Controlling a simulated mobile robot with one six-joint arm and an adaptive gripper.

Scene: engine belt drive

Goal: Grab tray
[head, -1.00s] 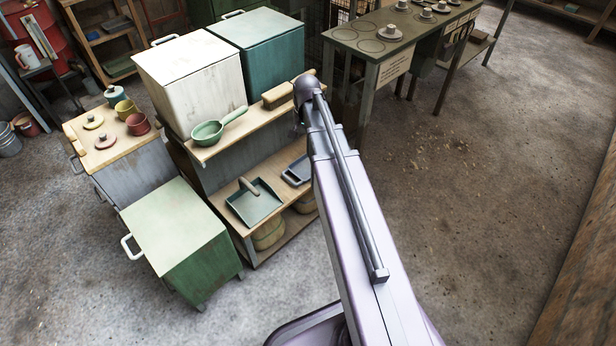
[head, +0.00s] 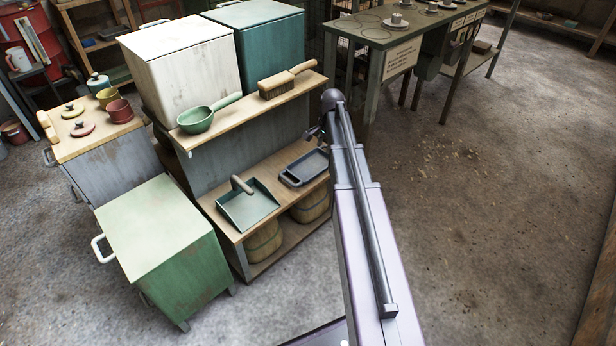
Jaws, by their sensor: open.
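A blue-grey tray (head: 305,168) with a handle at its end lies on the lower wooden shelf of the shelf unit, near its right end. My arm's end stands just right of the tray in the picture. My gripper (head: 314,132) shows only as a small dark part beside the arm's tip, close to the tray's upper right corner in the picture. It is open and holds nothing that I can see. Most of it is hidden behind my arm, and I cannot tell its distance from the tray.
A green dustpan (head: 247,206) lies left of the tray on the same shelf. A green ladle (head: 197,120) and a brush (head: 288,80) lie on the top shelf. Baskets (head: 264,243) stand below. A green cabinet (head: 155,230) stands front left. The floor (head: 480,210) at right is clear.

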